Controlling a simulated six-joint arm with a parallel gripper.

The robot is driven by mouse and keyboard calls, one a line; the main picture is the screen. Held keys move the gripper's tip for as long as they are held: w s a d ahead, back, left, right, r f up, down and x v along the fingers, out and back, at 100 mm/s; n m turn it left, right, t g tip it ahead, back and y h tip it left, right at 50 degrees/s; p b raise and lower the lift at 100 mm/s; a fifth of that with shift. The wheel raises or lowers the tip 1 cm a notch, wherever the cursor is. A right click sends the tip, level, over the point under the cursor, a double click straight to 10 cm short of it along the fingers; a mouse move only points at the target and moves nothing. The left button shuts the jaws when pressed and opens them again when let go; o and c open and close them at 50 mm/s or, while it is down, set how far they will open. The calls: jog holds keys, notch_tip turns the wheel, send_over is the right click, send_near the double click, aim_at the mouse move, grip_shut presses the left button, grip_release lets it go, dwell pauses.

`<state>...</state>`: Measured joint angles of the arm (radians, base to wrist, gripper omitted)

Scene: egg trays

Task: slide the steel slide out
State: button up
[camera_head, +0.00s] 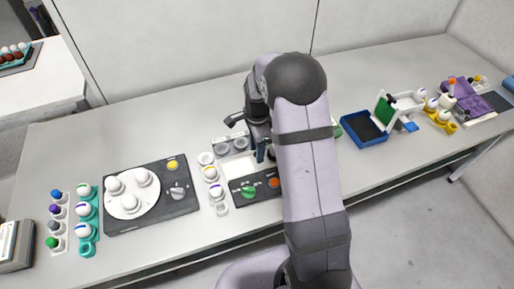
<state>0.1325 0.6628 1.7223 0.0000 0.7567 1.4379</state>
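My gripper (260,150) is over the middle of the bench, beside a dark panel with a green knob and an orange button (249,191). A pale flat plate (238,166) lies just left of the gripper, behind that panel. I cannot make out a steel slide with certainty; my arm covers part of this area. The fingers are small and partly hidden, so I cannot tell whether they are open or shut, or whether they touch anything.
Left of the gripper stand egg holders with white eggs (215,190) and grey round cups (222,148). Further left is a dark board with a white turntable (130,205). Right of my arm are a blue tray (364,139) and a green-and-white stand (385,110). Bare bench lies between these groups.

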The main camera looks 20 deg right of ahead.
jog(key=shift+f+b, duration=0.4)
jog(key=shift+f, duration=0.55)
jog(key=shift+f, duration=0.35)
jog(key=shift+c, duration=0.7)
jog(key=c, duration=0.7)
jog(key=shift+a, duration=0.15)
jog(key=shift+a+p, duration=0.5)
jog(key=shift+a, duration=3.8)
jog(key=o, duration=0.8)
jog(key=shift+o, duration=0.2)
